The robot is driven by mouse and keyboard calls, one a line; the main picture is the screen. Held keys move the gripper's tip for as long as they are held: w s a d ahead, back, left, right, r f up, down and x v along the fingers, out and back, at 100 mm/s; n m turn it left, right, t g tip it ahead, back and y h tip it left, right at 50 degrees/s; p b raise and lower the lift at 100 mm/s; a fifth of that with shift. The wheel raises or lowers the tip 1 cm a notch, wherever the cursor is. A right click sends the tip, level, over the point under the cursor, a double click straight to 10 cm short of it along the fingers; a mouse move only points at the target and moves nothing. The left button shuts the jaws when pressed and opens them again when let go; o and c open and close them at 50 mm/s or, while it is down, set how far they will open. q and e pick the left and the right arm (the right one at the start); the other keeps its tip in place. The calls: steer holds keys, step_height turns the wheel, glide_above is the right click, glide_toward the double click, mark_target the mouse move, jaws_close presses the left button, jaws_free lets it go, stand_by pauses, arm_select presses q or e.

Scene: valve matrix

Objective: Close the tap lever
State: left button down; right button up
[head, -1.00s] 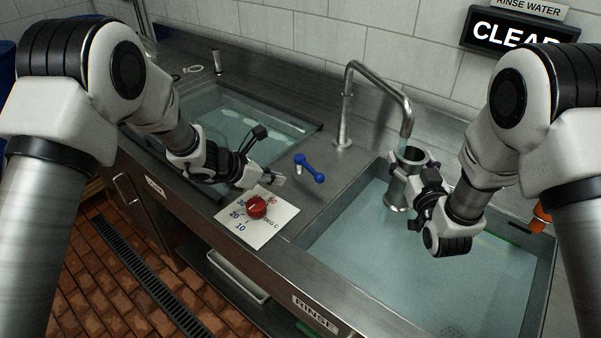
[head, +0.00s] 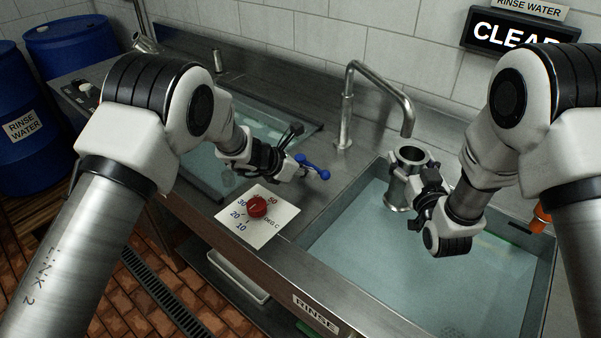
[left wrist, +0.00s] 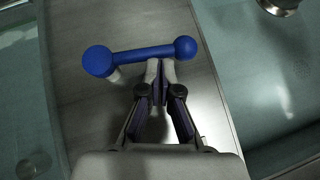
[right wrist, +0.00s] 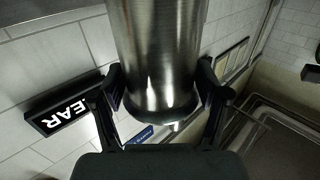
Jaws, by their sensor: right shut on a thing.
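The blue tap lever (head: 313,167) stands on the steel strip between the two basins. It also spans the upper left wrist view (left wrist: 142,58), with a round knob at each end. My left gripper (head: 298,168) is at the lever; its fingertips (left wrist: 159,72) are together just below the bar near its right knob, touching it or nearly so. The tap spout (head: 407,128) hangs over a metal cylinder (head: 409,157), with no clear stream between them. My right gripper (head: 425,180) is shut around this cylinder, whose lower part fills the right wrist view (right wrist: 160,70).
A red dial (head: 257,206) on a white temperature plate (head: 258,228) sits in front of the lever. The rinse basin (head: 420,290) holds water on the right; another basin (head: 262,122) lies behind my left arm. A sign (head: 515,32) reads CLEAR.

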arm_select(q)
steer(key=shift+w+d, duration=0.1)
steer(key=shift+d, duration=0.3)
arm_select(e)
steer(key=shift+d, duration=0.1)
arm_select(q)
steer(key=s+a, duration=0.2)
steer(key=s, duration=0.1)
steer(key=shift+s+a+f, duration=0.15)
steer(key=shift+s+a, duration=0.15)
steer(key=s+a+r, duration=0.2)
steer(key=s+r, duration=0.1)
steer(key=s+a+r, duration=0.1)
steer(key=s+r, duration=0.1)
steer(key=shift+s+a+r, duration=0.2)
steer(key=shift+a, duration=0.05)
arm_select(e)
steer(key=shift+r, duration=0.1)
arm_select(q)
steer(key=shift+s+a+r, duration=0.2)
steer(key=shift+s+r, duration=0.05)
steer(key=shift+s, duration=0.05)
